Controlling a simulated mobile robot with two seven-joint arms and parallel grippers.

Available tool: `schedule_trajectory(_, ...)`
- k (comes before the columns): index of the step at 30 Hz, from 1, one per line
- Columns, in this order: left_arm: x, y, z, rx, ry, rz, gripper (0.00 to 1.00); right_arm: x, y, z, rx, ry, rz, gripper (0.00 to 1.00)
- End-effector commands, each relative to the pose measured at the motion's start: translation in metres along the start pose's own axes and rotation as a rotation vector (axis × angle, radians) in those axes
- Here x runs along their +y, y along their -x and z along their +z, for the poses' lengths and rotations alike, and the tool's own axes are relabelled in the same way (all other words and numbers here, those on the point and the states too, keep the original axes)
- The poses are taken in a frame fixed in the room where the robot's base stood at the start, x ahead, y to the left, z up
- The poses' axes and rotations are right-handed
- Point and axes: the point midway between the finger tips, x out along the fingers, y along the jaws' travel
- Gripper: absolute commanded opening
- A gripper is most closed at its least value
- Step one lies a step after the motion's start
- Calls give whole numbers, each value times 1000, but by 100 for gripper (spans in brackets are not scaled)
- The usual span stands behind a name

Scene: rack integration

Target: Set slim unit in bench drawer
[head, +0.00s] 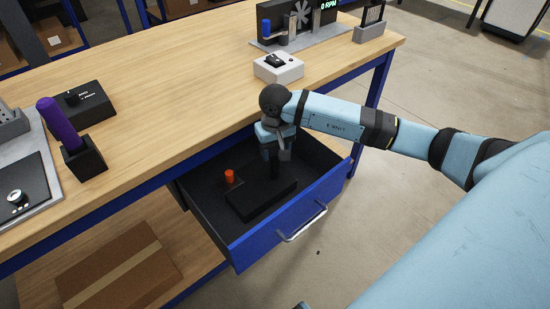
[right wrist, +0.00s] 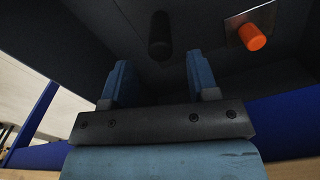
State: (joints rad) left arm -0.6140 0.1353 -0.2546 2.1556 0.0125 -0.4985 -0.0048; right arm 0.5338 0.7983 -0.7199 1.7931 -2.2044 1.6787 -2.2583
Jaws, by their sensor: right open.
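The bench drawer (head: 290,215) is pulled out, with a blue front and a dark inside. A flat black block, seemingly the slim unit (head: 255,203), lies in it, with a dark upright post (head: 274,170) at its back. My right gripper (head: 272,152) reaches down into the drawer over the block. In the right wrist view the open gripper (right wrist: 158,75) has a black cylinder (right wrist: 160,35) showing between and beyond its fingers, not clasped. My left gripper is not in view.
An orange peg (head: 230,176) on a small plate stands left of the block; the orange peg also shows in the right wrist view (right wrist: 252,37). The wooden bench top (head: 190,95) overhangs the drawer's back. A silver handle (head: 302,222) juts from its front.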

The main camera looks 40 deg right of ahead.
Motion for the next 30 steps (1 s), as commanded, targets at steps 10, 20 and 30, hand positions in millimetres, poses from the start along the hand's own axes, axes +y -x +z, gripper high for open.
schedule_trajectory(10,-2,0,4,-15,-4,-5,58,0,63,-1,3,0,1,54)
schedule_trajectory(20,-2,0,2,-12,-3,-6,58,0,71,0,0,0,0,54)
schedule_trajectory(30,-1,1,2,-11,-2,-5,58,0,71,0,0,0,0,54)
